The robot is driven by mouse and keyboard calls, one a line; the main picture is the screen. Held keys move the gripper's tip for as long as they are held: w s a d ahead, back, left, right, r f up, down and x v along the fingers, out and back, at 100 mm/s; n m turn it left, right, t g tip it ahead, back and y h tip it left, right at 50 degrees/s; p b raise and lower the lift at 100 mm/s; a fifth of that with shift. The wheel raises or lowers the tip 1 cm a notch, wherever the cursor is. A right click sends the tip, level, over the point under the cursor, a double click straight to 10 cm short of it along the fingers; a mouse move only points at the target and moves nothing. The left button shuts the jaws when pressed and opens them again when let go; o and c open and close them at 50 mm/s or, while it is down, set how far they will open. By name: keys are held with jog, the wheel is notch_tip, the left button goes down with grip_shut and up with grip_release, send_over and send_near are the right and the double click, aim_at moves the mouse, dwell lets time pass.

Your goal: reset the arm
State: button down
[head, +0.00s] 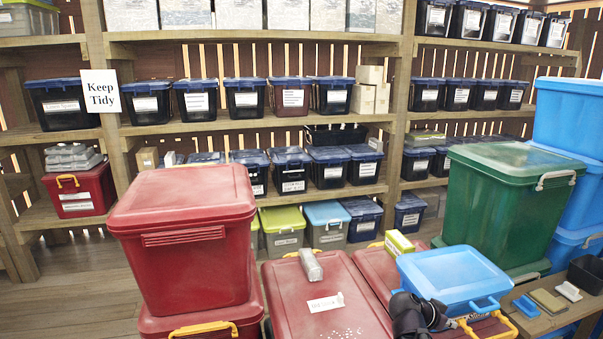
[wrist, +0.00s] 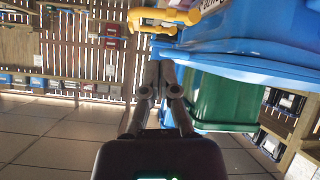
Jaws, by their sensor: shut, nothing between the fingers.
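My gripper (wrist: 160,72) shows in the wrist view, its two dark fingers drawn together with nothing between them. It is beside a large blue lidded bin (wrist: 245,45), which fills the upper right of that view; I cannot tell whether they touch. A yellow handle (wrist: 160,18) shows just beyond the fingertips. A green bin (wrist: 218,100) is to the right of the fingers.
In the head view, red bins (head: 185,225) stand at the front left. A green bin (head: 505,205) and stacked blue bins (head: 572,115) are at the right. Wooden shelves (head: 260,132) line the back. Floor (head: 70,285) is clear at left.

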jog(key=s+a+f+n+g+y, duration=0.1)
jog(key=a+f+n+y, duration=0.1)
jog(key=a, duration=0.5)
jog(key=s+a+f+n+g+y, duration=0.1)
jog(key=s+a+f+n+y, duration=0.1)
jog(key=a+n+y, duration=0.3)
jog(key=s+a+f+n+y, duration=0.2)
jog(key=a+f+n+y, duration=0.1)
jog(key=a, duration=0.6)
jog(key=f+n, duration=0.1)
jog(key=n, duration=0.1)
jog(key=shift+a+f+n+g+y, duration=0.15)
jog(key=shift+a+n+g+y, duration=0.15)
jog(key=shift+g+y, duration=0.1)
